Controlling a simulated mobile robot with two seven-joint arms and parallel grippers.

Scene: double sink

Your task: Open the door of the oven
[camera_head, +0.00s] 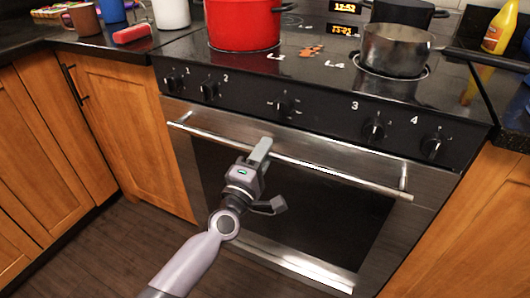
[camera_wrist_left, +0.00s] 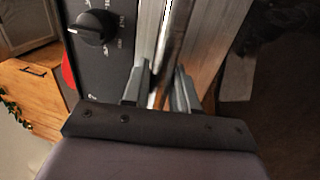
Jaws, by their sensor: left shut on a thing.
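The oven door (camera_head: 310,215) has a steel frame and a dark window, and appears closed under the black control panel. Its long steel bar handle (camera_head: 340,175) runs across the top of the door. My left gripper (camera_head: 262,152) is at the handle, left of its middle, and is shut on it. In the left wrist view the handle (camera_wrist_left: 172,45) passes between the two fingers (camera_wrist_left: 160,88). The fingers hide a short part of the bar. My right gripper is in neither view.
A control panel with several knobs (camera_head: 283,103) is above the handle. A red pot (camera_head: 243,25) and a steel saucepan (camera_head: 395,50) stand on the stovetop. Wooden cabinets (camera_head: 125,125) flank the oven. Open floor (camera_head: 125,240) shows in front, at the left.

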